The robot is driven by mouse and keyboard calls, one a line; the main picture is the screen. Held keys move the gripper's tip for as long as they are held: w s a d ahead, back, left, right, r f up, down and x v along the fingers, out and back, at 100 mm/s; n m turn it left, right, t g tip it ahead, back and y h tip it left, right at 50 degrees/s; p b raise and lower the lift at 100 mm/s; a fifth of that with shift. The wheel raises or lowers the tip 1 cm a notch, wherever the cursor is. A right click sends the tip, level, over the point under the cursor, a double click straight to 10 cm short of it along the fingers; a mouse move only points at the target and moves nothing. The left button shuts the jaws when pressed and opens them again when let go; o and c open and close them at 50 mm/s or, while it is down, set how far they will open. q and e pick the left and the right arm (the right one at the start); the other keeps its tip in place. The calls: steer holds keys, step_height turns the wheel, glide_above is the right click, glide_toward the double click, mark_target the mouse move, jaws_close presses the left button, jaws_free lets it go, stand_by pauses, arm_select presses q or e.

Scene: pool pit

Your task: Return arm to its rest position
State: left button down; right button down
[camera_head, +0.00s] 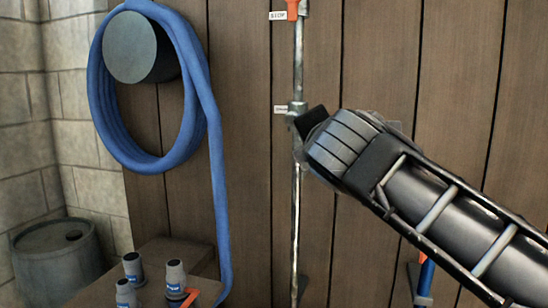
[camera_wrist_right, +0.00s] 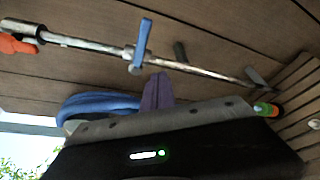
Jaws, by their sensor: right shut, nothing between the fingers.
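My right arm comes in from the right in the head view, in front of the plank wall. Its gripper (camera_head: 311,122) is at the arm's far end, mostly hidden behind the wrist, and overlaps the vertical metal pipe (camera_head: 298,190) just by its middle fitting. I cannot tell whether it touches the pipe. In the right wrist view the pipe (camera_wrist_right: 90,45) runs across the top, with a blue lever (camera_wrist_right: 141,46) on it. The gripper is shut and empty. My left gripper is not in view.
A blue hose (camera_head: 101,100) hangs coiled on a round grey holder (camera_head: 138,47). An orange handle (camera_head: 293,9) tops the pipe. Grey fittings (camera_head: 134,268) stand on a wooden ledge at lower left. A drum (camera_head: 55,260) stands in the corner. A blue-handled item (camera_head: 425,278) is at lower right.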

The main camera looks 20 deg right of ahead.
steer(key=w+a+f+m+y, duration=0.4)
steer(key=w+a+f+y, duration=0.3)
steer(key=a+f, duration=0.5)
steer(key=w+a+f+m+g+y, duration=0.15)
steer(key=a+f+m, duration=0.25)
steer(key=f, duration=0.9)
steer(key=w+a+f+m+g+y, duration=0.1)
steer(key=a+f+m+g+y, duration=0.2)
steer(key=f, duration=1.1)
steer(key=s+a+f+m+g+h, duration=0.15)
steer(key=s+f+m, duration=0.35)
steer(key=f, duration=0.8)
steer(key=s+a+f+m+g, duration=0.1)
steer(key=s+f+m+g, duration=0.2)
steer(key=s+f, duration=0.65)
steer(key=s+f+m+g, duration=0.2)
steer(key=s+f+g, duration=0.3)
steer(key=s+f, duration=1.4)
steer(key=shift+s+d+m, duration=0.2)
steer(key=shift+d+m, duration=0.1)
steer(key=shift+d, duration=0.05)
